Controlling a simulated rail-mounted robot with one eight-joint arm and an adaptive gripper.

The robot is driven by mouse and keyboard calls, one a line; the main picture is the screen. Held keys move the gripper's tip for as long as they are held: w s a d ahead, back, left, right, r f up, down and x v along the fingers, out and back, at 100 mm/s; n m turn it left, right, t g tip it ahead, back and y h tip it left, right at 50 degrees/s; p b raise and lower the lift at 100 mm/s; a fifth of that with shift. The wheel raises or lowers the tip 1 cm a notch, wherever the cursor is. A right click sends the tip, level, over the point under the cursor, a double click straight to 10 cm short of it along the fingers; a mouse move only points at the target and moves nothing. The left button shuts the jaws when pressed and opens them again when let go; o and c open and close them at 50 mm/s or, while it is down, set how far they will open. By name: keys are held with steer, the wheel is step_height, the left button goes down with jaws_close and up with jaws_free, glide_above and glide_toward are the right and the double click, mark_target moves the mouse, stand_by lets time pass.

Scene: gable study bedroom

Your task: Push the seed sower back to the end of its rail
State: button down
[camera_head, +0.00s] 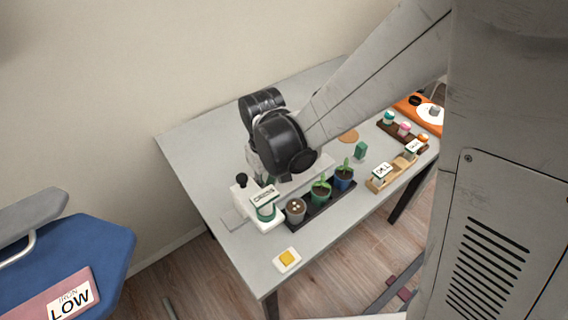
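The seed sower (263,204) is a white block with a green-banded front and a label on top. A black knob (241,180) stands at its back left. It sits near the table's left end, beside the pot with several pale spots on its soil (296,205). A pale flat rail (234,220) shows to its left, and a pale strip continues behind the pots to the right. My black wrist hangs above and behind the sower. My gripper (256,167) is mostly hidden behind the wrist; its fingers and any contact with the sower cannot be made out.
A black tray (319,209) holds the pots, including a green (320,195) and a blue one (344,181) with seedlings.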

steer(key=shift+s+a, duration=0.45)
steer(key=shift+a, duration=0.2)
steer(key=shift+w+d, duration=0.1)
steer(key=shift+d, duration=0.05)
steer(key=shift+w+d, duration=0.65)
steer(key=shift+d, duration=0.25)
step_height(320, 180, up, 12)
steer(key=p, duration=0.7)
stand_by(0.3)
stand_by(0.4)
